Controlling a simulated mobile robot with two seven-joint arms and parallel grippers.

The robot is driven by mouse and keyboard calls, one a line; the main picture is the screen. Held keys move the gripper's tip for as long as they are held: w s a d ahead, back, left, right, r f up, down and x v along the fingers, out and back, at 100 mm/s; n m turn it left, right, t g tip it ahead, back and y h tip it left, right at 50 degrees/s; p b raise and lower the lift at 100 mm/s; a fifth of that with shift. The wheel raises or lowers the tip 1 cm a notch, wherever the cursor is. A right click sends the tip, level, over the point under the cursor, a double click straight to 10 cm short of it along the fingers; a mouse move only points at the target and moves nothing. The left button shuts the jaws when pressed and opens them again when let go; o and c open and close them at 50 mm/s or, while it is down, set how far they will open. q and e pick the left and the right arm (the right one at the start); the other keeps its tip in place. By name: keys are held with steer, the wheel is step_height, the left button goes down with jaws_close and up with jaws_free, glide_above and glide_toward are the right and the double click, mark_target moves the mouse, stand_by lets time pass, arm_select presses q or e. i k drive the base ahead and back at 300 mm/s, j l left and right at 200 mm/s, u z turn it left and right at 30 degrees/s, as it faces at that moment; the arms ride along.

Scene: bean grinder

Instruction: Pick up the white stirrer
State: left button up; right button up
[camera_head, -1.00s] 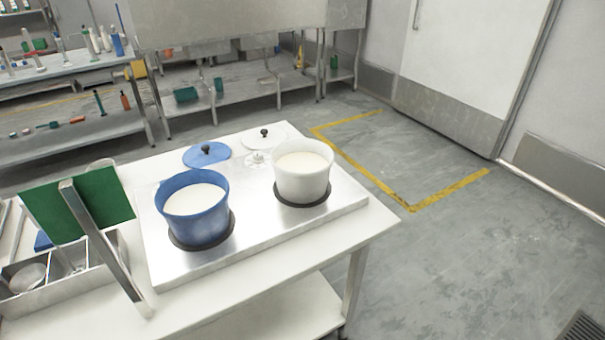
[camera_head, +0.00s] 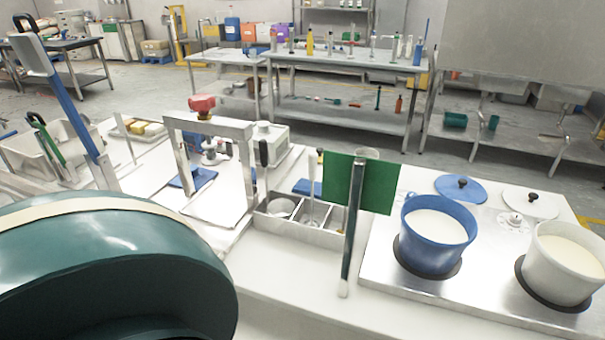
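A pale, slim upright utensil (camera_head: 312,198) stands in the divided metal tray (camera_head: 293,236) on the white table; it may be the white stirrer, but it is too small to be sure. A larger upright tool with a blue shaft and a pale, flat top end (camera_head: 72,100) is at the left. I cannot tell whether it is a stirrer. Neither of my grippers is in view.
A blue pot (camera_head: 437,238) and a white pot (camera_head: 563,265), both with white contents, stand on a metal hob plate. A green panel on a post (camera_head: 360,184) rises beside the tray. A large dark green rounded shape (camera_head: 110,275) blocks the near left.

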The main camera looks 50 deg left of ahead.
mark_target(313, 156)
steer(key=u, duration=1.4)
steer(key=i+j, duration=0.1)
steer(key=j, duration=1.05)
steer(key=i+z, duration=0.05)
steer(key=i, duration=0.05)
